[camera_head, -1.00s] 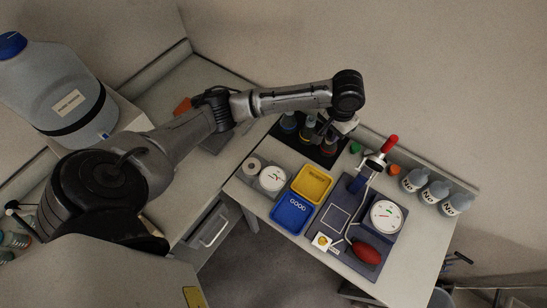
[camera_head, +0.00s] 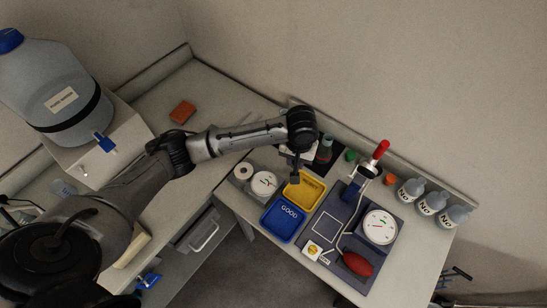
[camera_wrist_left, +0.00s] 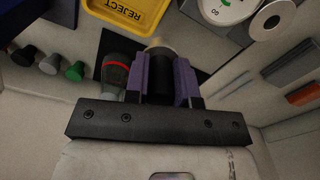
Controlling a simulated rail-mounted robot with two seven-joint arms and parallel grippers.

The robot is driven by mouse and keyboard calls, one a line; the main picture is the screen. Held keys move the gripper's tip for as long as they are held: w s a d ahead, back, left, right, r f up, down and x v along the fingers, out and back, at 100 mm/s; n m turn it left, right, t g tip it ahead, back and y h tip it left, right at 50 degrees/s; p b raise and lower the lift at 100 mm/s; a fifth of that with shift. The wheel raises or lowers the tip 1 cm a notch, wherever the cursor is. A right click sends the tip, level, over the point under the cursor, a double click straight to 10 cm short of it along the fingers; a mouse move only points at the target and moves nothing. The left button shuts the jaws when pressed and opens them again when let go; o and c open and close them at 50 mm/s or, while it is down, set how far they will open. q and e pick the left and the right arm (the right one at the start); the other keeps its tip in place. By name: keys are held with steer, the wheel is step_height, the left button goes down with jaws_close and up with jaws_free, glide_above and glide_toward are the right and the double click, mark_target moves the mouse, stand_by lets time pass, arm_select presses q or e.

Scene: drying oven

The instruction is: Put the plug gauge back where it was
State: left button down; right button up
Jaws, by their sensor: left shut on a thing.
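My left gripper (camera_wrist_left: 172,82), with purple fingers, is shut on a dark cylindrical plug gauge (camera_wrist_left: 170,58). A pale end shows just beyond it. In the head view the left gripper (camera_head: 296,168) is above the bench by the back edge of the yellow REJECT tray (camera_head: 303,190), with the dark gauge below it. A gauge with a red band (camera_wrist_left: 117,72) stands beside the held one in the wrist view, and also shows in the head view (camera_head: 324,151). The black mat (camera_wrist_left: 111,43) is partly visible; my arm hides most of it in the head view. My right gripper is out of view.
A blue GOOD tray (camera_head: 283,217) is in front of the yellow one.

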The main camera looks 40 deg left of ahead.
arm_select(q)
steer(key=a+f, duration=0.2)
steer(key=a, duration=0.1)
steer(key=w+a+f, duration=0.1)
steer(key=a+f, duration=0.1)
steer(key=a, duration=0.1)
steer(key=a+f+b, duration=0.1)
steer(key=a+f, duration=0.1)
steer(key=a, duration=0.1)
steer(key=shift+w+a, duration=0.35)
steer(key=shift+f+b, duration=0.45)
steer(key=shift+f, duration=1.5)
steer(key=shift+f, duration=0.1)
steer(key=c, duration=0.9)
jaws_free()
steer(key=shift+c, duration=0.2)
